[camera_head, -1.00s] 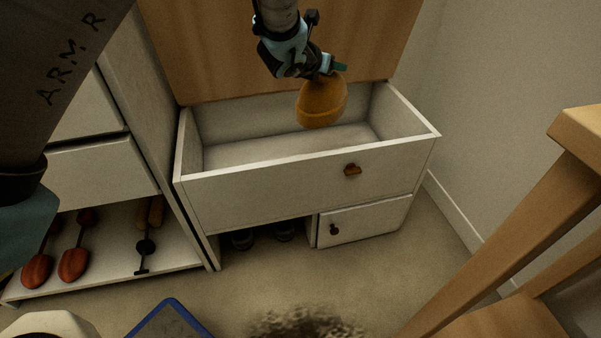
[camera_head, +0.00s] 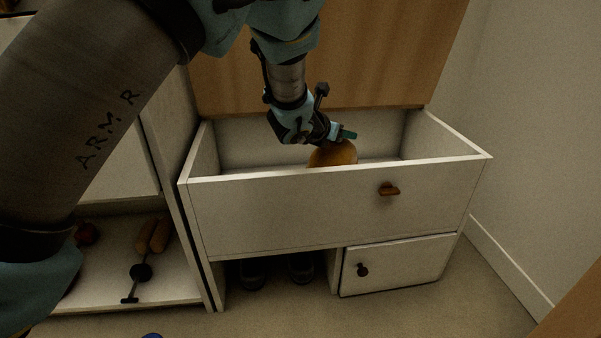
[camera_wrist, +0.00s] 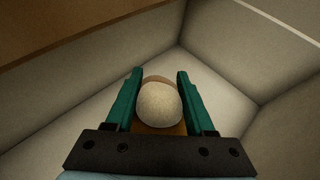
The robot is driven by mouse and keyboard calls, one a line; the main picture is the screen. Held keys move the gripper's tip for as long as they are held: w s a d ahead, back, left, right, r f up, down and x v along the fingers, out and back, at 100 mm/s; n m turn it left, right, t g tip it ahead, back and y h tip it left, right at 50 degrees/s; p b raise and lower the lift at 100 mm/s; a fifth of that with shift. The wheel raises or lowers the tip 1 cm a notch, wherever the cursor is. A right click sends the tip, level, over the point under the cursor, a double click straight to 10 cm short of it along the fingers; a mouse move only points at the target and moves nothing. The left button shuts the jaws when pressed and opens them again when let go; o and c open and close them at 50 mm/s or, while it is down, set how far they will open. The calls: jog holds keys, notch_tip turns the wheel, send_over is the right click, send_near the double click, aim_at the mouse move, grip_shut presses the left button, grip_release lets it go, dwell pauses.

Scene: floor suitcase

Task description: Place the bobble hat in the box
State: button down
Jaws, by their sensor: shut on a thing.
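The bobble hat (camera_head: 334,155) is orange-brown. In the head view its lower part is hidden behind the front wall of the white open-topped box (camera_head: 300,215). In the wrist view the hat's pale round bobble (camera_wrist: 160,104) sits between the two green fingers. My gripper (camera_head: 343,136) is shut on the hat at its top and holds it inside the box, below the rim. The wrist view shows the box's pale floor (camera_wrist: 95,112) and inner walls around the fingers. Whether the hat touches the floor cannot be told.
A brown wooden panel (camera_head: 340,60) stands upright behind the box. A small door (camera_head: 400,265) and a cubby with dark shoes (camera_head: 300,268) lie beneath it. A white shelf unit (camera_head: 170,275) stands at the left, and a wall (camera_head: 530,150) at the right.

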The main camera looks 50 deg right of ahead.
jog(key=w+a+b, duration=0.4)
jog(key=w+a, duration=0.4)
jog(key=w, duration=0.4)
notch_tip(320, 180, down, 7)
jog(key=b, duration=0.3)
jog(key=shift+s+b, duration=0.35)
jog(key=shift+s, duration=0.05)
jog(key=shift+c, duration=1.2)
grip_release()
jog(key=p+v, duration=0.3)
jog(key=v, duration=0.4)
jog(key=shift+a+p, duration=0.15)
jog(key=shift+p, duration=0.2)
jog(key=shift+r, duration=0.15)
